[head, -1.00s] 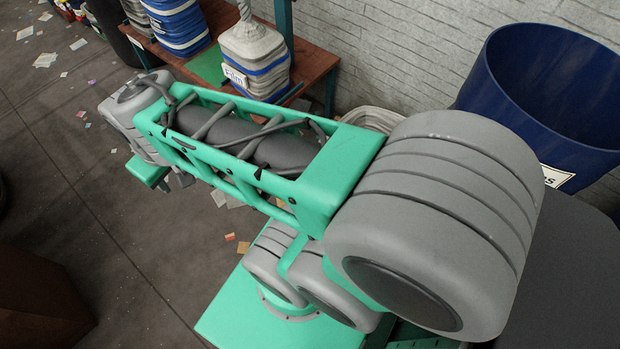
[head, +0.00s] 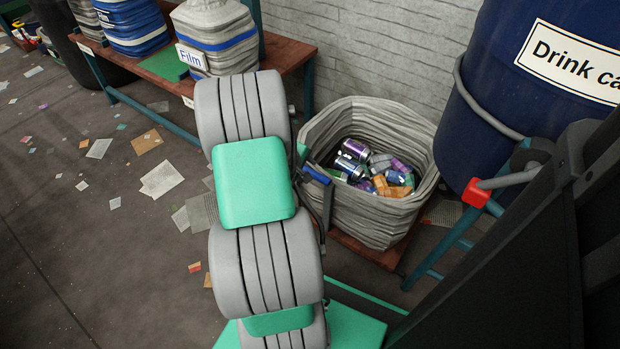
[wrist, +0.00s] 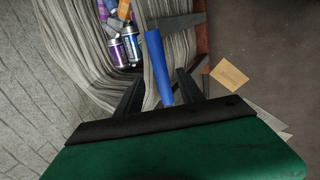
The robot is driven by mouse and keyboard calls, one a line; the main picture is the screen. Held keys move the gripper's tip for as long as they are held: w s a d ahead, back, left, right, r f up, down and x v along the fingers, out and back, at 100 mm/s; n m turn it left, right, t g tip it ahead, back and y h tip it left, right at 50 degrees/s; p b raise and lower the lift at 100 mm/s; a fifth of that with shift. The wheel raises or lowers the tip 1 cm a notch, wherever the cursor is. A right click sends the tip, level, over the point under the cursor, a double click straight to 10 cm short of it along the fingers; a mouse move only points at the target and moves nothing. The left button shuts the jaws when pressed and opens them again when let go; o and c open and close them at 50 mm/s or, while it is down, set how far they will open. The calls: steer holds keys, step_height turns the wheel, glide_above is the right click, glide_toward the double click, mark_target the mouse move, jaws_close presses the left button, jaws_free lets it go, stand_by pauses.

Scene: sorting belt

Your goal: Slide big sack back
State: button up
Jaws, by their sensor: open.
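The big sack (head: 345,210) is a grey ribbed fabric bin, open at the top, with several drink cans (head: 372,168) inside. It stands upright on a low brown wooden base (head: 365,245) by the wall. A blue handle (head: 316,175) is at its left rim. In the wrist view, the sack (wrist: 75,45) fills the upper left, and the blue handle (wrist: 158,65) points down between the fingers of my gripper (wrist: 160,90). My gripper is open, with a finger on each side of the handle's lower end. Contact cannot be told. My arm hides the gripper in the head view.
A blue drum labelled "Drink ca..." (head: 500,110) stands right of the sack on a teal frame (head: 445,250). A wooden bench (head: 290,50) holds smaller sacks, one labelled "Film" (head: 215,40). Paper scraps (head: 163,178) litter the floor at left, which is otherwise open.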

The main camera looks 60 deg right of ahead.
mark_target(311, 173)
steer(key=b+x, duration=0.1)
steer(key=x, duration=0.3)
steer(key=shift+f, duration=0.2)
steer(key=shift+c, duration=0.6)
jaws_close()
stand_by(0.6)
